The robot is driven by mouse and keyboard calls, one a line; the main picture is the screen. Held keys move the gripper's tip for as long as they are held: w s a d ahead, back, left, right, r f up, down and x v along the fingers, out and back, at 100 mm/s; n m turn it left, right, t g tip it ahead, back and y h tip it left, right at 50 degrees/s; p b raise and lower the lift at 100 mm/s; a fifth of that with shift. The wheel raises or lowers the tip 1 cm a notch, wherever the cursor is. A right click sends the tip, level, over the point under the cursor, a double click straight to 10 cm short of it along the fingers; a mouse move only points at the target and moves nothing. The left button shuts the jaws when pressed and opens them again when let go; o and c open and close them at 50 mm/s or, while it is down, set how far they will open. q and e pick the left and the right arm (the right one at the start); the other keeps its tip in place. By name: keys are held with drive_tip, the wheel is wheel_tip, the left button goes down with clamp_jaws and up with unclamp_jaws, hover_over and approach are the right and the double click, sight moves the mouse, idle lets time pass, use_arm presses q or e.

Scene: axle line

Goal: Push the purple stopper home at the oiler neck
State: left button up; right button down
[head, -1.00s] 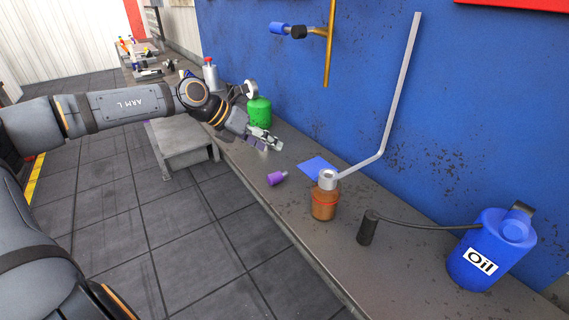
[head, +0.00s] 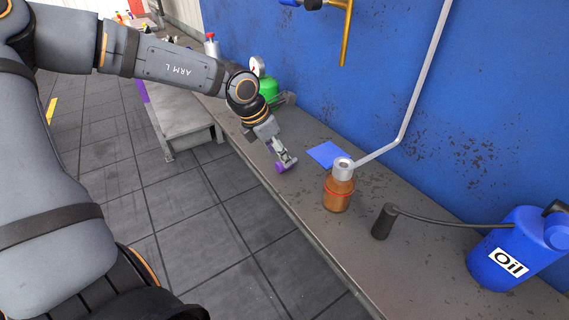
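The oiler is an amber bottle (head: 338,195) with a red band, standing upright on the bench. Its grey metal neck (head: 343,170) has a dark opening on top, and a long bent grey spout (head: 402,118) rises from the neck to the right. The purple stopper (head: 281,167) is on the bench to the left of the oiler, apart from it. My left gripper (head: 285,161) reaches down over the stopper, its fingers right at it and partly covering it. I cannot tell whether they are closed on it. My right gripper is not in view.
A blue sheet (head: 324,153) lies behind the stopper. A black cylinder (head: 383,222) with a thin tube leads to a blue oil can (head: 515,248) at the right. A green canister (head: 268,88) with a gauge stands behind my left wrist. The bench front is clear.

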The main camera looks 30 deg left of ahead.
use_arm(q)
drive_tip(key=p+x, duration=0.1)
drive_tip(key=x, duration=0.3)
drive_tip(key=shift+w+a, duration=0.1)
drive_tip(key=shift+a, duration=0.05)
drive_tip(key=shift+w+f, duration=0.2)
drive_tip(key=shift+f, duration=0.15)
drive_tip(key=shift+s+r, duration=0.1)
drive_tip(key=shift+s, duration=0.05)
drive_tip(key=shift+c, duration=0.4)
clamp_jaws()
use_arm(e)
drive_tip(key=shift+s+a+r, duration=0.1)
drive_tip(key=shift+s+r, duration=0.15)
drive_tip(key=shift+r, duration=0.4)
